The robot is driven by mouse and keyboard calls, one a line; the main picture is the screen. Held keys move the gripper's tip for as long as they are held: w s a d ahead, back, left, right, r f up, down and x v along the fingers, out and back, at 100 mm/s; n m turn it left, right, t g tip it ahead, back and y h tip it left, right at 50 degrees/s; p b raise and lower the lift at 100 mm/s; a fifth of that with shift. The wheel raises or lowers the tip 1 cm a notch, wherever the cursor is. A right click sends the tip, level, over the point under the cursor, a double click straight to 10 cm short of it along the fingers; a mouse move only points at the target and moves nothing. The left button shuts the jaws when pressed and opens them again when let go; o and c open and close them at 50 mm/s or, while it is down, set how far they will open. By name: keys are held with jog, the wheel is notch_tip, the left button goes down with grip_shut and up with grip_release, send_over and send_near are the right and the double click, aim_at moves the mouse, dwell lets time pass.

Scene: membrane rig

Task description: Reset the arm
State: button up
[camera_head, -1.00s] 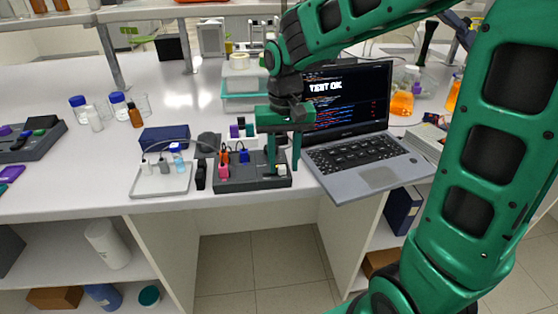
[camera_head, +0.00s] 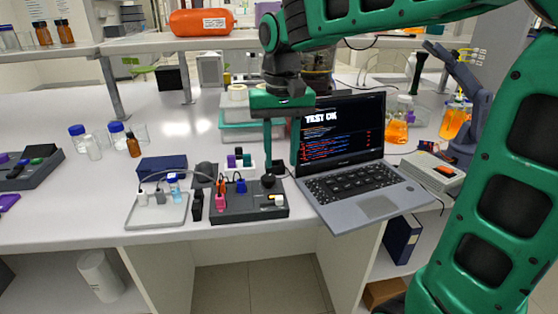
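My green arm reaches in from the right, and my gripper (camera_head: 281,170) hangs pointing down above the right back part of the dark grey rig block (camera_head: 245,215). Its two fingers are apart, and I see nothing between them. A pink plug (camera_head: 221,202), a blue plug (camera_head: 240,186) and a black round knob (camera_head: 268,181) stand on the block. A small pale piece (camera_head: 279,200) sits at its right end. The laptop (camera_head: 350,190) behind and right of the gripper shows "TEST OK".
A white tray (camera_head: 158,219) with small vials stands left of the block. A dark blue box (camera_head: 162,166) is behind it. Blue-capped bottles (camera_head: 79,138) stand further left. Orange flasks (camera_head: 397,130) and a grey device (camera_head: 433,172) are at the right. A shelf runs across the back.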

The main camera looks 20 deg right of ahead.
dwell(0.3)
jog(key=s+d+f+m, duration=0.1)
jog(key=s+d+f, duration=0.4)
jog(key=s+d, duration=0.4)
jog(key=s+d+f+m, duration=0.2)
jog(key=s+d+f, duration=0.3)
jog(key=s, duration=0.9)
jog(key=d, duration=0.3)
jog(key=shift+d+f+m, duration=0.3)
jog(key=shift+d, duration=0.05)
jog(key=shift+s, duration=0.1)
